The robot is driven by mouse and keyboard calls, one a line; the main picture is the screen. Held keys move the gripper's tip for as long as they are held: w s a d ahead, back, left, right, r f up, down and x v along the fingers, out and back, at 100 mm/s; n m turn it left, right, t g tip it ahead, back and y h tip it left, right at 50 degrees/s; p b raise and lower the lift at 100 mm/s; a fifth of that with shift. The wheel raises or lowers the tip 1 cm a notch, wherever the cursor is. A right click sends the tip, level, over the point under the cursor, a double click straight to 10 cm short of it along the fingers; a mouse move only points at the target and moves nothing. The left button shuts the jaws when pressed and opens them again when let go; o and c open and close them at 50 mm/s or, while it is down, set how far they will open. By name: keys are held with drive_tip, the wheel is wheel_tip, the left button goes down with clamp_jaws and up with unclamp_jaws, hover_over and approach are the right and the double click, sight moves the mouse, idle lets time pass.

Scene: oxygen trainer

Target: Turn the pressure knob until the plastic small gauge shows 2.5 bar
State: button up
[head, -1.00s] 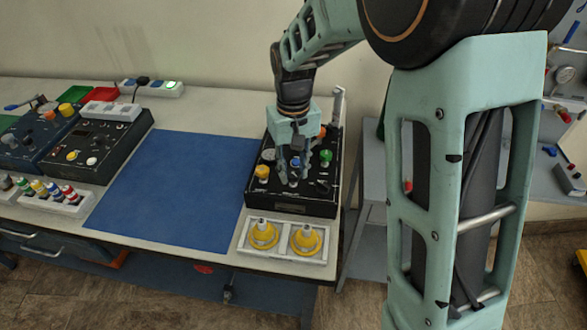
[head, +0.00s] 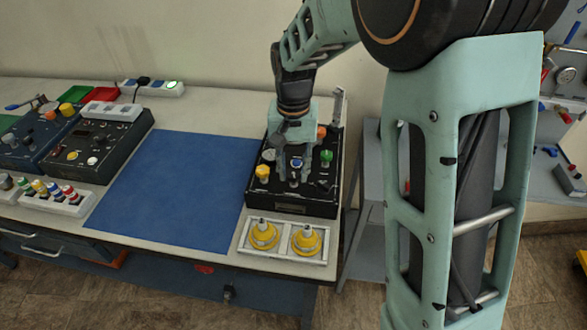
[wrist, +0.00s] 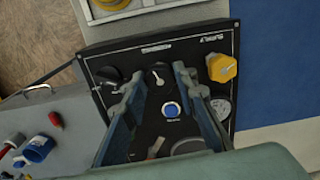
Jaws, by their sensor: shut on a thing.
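The black trainer panel (head: 290,208) stands at the right end of the table. My gripper (head: 295,180) points down over it. In the wrist view, my gripper's fingers (wrist: 158,78) are closed around a black knob with a white pointer (wrist: 158,80). A blue-topped button or knob (wrist: 171,109) sits between the fingers, nearer the palm; it also shows in the head view (head: 296,163). A small white-faced gauge (wrist: 221,108) lies beside the right finger, partly hidden; its reading is too small to tell. A larger round dial (wrist: 188,146) is mostly hidden by the gripper.
A yellow knob (wrist: 221,67) is close to the right finger, and a black knob (wrist: 108,74) is left of the fingers. A green knob (head: 326,155) stands right of my gripper. A tray with two yellow fittings (head: 285,256) lies in front. The blue mat (head: 180,185) is clear.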

sight(293, 174)
drive_tip(key=o, duration=1.2)
drive_tip(key=shift+c, duration=0.2)
wheel_tip(293, 174, up, 12)
